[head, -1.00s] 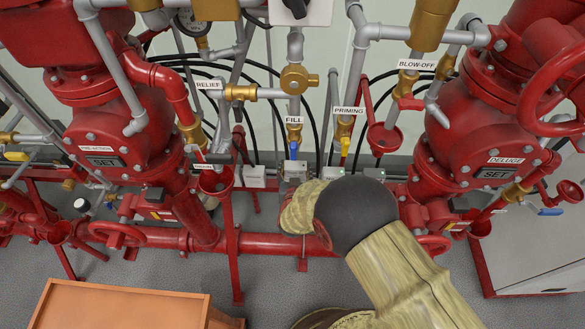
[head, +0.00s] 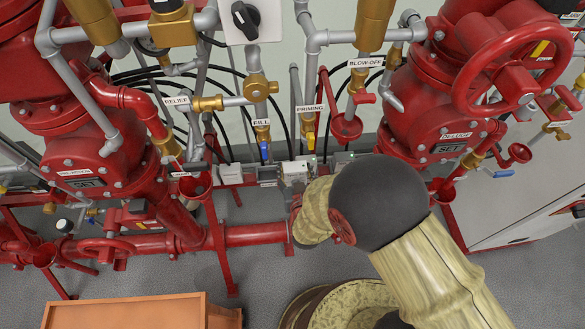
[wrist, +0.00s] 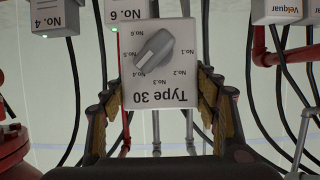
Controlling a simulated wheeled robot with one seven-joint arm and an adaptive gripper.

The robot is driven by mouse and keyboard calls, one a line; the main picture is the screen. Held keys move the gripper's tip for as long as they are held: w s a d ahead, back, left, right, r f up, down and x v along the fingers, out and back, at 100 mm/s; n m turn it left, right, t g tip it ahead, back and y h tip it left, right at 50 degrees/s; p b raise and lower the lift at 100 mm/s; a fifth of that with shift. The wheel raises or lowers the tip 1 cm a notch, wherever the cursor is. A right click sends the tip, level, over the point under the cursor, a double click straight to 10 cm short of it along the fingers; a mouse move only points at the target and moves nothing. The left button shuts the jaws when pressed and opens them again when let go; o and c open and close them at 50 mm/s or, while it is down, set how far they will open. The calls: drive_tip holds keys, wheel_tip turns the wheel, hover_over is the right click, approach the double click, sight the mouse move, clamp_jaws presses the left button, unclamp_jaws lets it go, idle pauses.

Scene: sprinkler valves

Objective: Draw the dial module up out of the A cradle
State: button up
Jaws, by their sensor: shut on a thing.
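The dial module (wrist: 183,62) is a pale box marked "Type 30", with a grey rotary knob (wrist: 154,50) and numbered positions. It appears upside down in the wrist view. My gripper (wrist: 162,80) is shut on it, with one finger on each side of the box. In the head view my wrist covers the fingers, and a small pale box (head: 294,170) shows just beyond it; I cannot tell if it is the held module. I cannot make out the A cradle or whether the module still touches it.
Boxes marked "No. 4" (wrist: 55,15), "No. 6" (wrist: 127,12) and "Velquar" (wrist: 285,10) are close by in the wrist view. Black cables hang around them. Red valve bodies (head: 95,150) and grey pipes crowd both sides. An orange box (head: 130,312) stands at the front left.

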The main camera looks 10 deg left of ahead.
drive_tip(key=shift+r, duration=0.3)
drive_tip(key=shift+r+p, duration=0.35)
drive_tip(key=shift+p, duration=0.15)
drive_tip(key=shift+r+p, duration=0.35)
drive_tip(key=shift+r, duration=0.15)
drive_tip(key=shift+r+p, duration=2.45)
drive_tip(key=shift+r, duration=0.95)
